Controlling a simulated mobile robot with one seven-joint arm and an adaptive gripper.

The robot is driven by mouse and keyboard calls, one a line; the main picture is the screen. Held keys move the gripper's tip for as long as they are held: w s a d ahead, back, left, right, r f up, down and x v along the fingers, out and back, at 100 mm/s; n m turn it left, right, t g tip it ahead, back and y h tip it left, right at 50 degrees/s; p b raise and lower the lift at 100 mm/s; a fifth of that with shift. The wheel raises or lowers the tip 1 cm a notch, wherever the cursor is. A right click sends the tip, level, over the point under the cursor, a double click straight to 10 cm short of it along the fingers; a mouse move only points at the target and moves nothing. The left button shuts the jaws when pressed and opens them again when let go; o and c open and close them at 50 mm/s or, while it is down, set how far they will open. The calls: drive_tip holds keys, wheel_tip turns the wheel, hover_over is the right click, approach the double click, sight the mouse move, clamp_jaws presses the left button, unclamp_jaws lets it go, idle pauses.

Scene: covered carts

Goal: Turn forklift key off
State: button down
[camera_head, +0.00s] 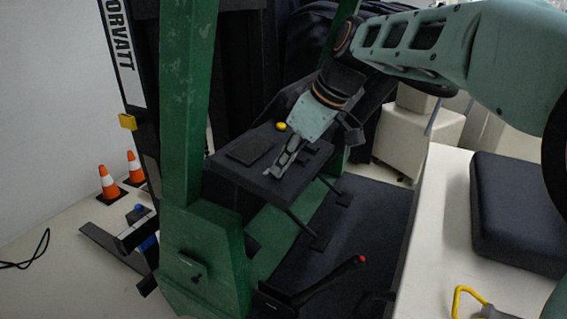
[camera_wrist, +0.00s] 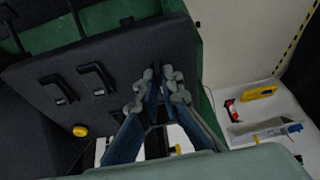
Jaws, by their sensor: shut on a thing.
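The forklift's dark control panel (camera_head: 230,183) is inside its green frame (camera_head: 190,100). My gripper (camera_head: 272,173) reaches down from the upper right to the panel's near part. In the wrist view my gripper (camera_wrist: 159,75) has its fingertips close together at the panel's edge. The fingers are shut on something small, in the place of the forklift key. The key itself is hidden between the fingertips, so its turn angle cannot be seen. A yellow button (camera_head: 281,126) is on the panel behind my gripper; it also shows in the wrist view (camera_wrist: 80,130).
Two black levers, one nearer (camera_wrist: 97,77) and one farther (camera_wrist: 57,87), stand on the panel beside my fingers. A red-tipped lever (camera_head: 335,275) rises from below. A dark seat cushion (camera_head: 515,210) is at right. Orange cones (camera_head: 108,183) stand at left.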

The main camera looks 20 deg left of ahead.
drive_tip(key=c, duration=2.1)
unclamp_jaws()
drive_tip(key=v, duration=1.2)
drive_tip(key=shift+d, duration=0.1)
